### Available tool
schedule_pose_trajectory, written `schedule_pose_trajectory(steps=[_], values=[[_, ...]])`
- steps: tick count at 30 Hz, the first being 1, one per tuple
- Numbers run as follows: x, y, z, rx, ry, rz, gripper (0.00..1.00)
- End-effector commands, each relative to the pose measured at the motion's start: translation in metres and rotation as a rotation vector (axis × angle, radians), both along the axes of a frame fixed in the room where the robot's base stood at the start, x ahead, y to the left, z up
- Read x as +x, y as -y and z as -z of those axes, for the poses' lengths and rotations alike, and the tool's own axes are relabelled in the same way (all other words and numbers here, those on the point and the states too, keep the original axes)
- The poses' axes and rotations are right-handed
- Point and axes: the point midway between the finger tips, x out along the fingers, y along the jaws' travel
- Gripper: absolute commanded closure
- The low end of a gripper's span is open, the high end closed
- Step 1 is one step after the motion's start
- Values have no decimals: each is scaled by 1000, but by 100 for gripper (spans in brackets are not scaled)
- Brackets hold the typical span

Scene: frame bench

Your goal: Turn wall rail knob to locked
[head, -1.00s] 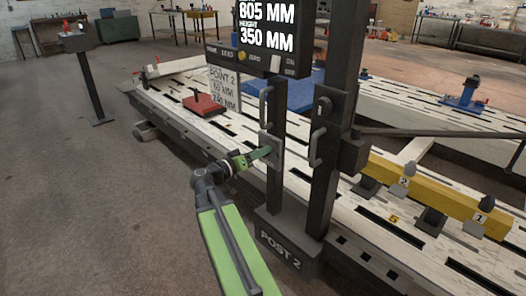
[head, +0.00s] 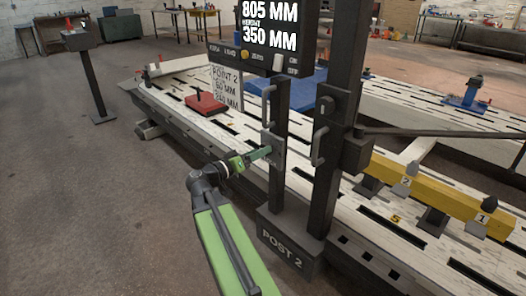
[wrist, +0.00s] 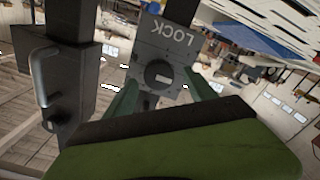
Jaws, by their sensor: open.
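A dark round knob (wrist: 158,73) with a pale mark sits on a grey plate (wrist: 143,52) in the wrist view. The plate reads LOCK upside down, above the knob in that view. In the head view the plate (head: 276,146) is on the slimmer dark post, and the knob is hidden by my gripper. My gripper (head: 267,150) is open in front of the plate. In the wrist view its green fingers (wrist: 162,92) stand either side of the knob. Whether they touch it cannot be told.
A display (head: 268,30) reading 805 MM and 350 MM hangs above. Floor at left is open.

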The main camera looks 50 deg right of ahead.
Motion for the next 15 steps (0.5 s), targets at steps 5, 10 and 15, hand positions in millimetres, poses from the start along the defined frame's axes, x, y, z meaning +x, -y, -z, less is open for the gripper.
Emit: schedule_pose_trajectory(steps=[5,10,15], values=[[3,-50,0,0,0,-5,35],[6,-98,0,0,0,-4,35],[9,-135,0,0,1,-4,35]])
